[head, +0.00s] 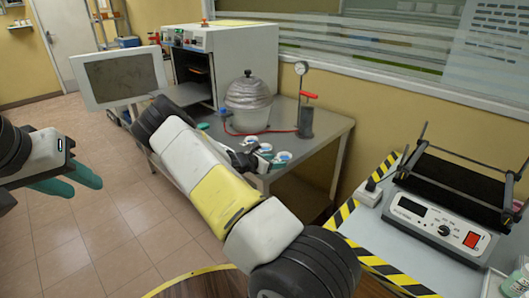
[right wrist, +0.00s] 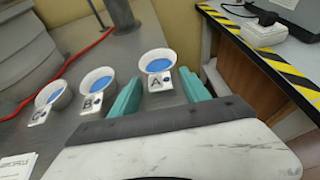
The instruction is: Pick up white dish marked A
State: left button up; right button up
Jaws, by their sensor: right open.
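The white dish marked A (right wrist: 159,61) has a blue content and a white label in front reading A. It stands upright on the grey table. In the right wrist view it lies just beyond the tips of my right gripper (right wrist: 160,78), whose teal fingers are open. The label sits between the fingertips, and nothing is held. In the head view the dish (head: 283,156) is the rightmost of the small dishes, beside my right gripper, which my arm partly hides. My left gripper (head: 85,188) is at the left, away from the table; its finger gap is unclear.
Dish B (right wrist: 97,79) and dish C (right wrist: 51,94) stand left of A. A red hose (right wrist: 88,50) runs behind them to a grey pump (head: 306,120). A silver domed vessel (head: 248,98) stands nearby. A second table with a striped edge (head: 348,212) is at the right.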

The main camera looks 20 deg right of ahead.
grip_shut()
